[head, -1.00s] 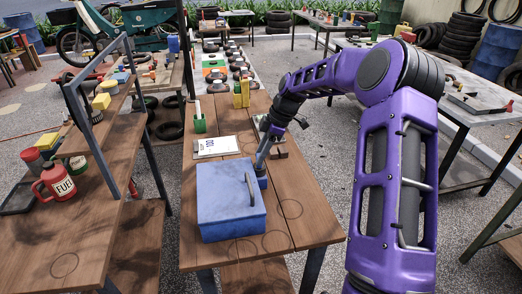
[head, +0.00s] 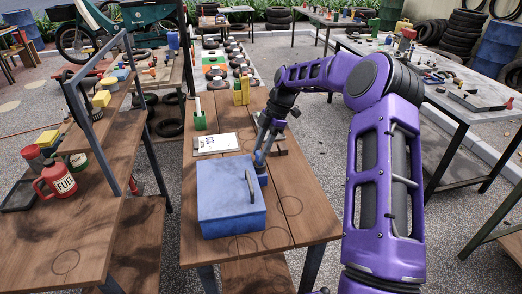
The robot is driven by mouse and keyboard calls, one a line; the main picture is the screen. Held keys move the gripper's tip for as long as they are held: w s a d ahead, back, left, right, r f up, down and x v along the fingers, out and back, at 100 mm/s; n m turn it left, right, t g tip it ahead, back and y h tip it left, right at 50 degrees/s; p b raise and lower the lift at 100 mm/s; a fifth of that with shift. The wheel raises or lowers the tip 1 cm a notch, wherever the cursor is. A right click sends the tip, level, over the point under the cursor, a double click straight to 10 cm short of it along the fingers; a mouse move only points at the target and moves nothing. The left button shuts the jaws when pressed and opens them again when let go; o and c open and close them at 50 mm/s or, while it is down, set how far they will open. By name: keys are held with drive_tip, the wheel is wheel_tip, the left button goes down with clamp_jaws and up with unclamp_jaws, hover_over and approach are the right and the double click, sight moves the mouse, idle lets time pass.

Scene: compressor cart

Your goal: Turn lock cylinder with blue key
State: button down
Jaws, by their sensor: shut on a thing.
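A blue metal box (head: 230,217) with a grey-blue handle on its lid stands on the wooden table (head: 310,228). My gripper (head: 260,160) points down at the box's back right corner, shut on a small bluish piece that looks like the blue key. The piece is too small to make out clearly, and whether it sits in a lock is hidden. The lock cylinder cannot be told apart at this size. A dark grey metal fixture (head: 280,148) sits just right of my gripper, partly covered by it.
A clipboard with white paper (head: 218,143) lies behind the box. A green holder (head: 200,122) and a yellow bottle (head: 242,92) stand farther back. A shelf with a red fuel can (head: 57,182) is at left. The table's front right is clear.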

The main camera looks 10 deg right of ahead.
drive_tip(key=shift+c, duration=2.1)
unclamp_jaws()
drive_tip(key=shift+r, duration=0.1)
drive_tip(key=shift+r, duration=3.95)
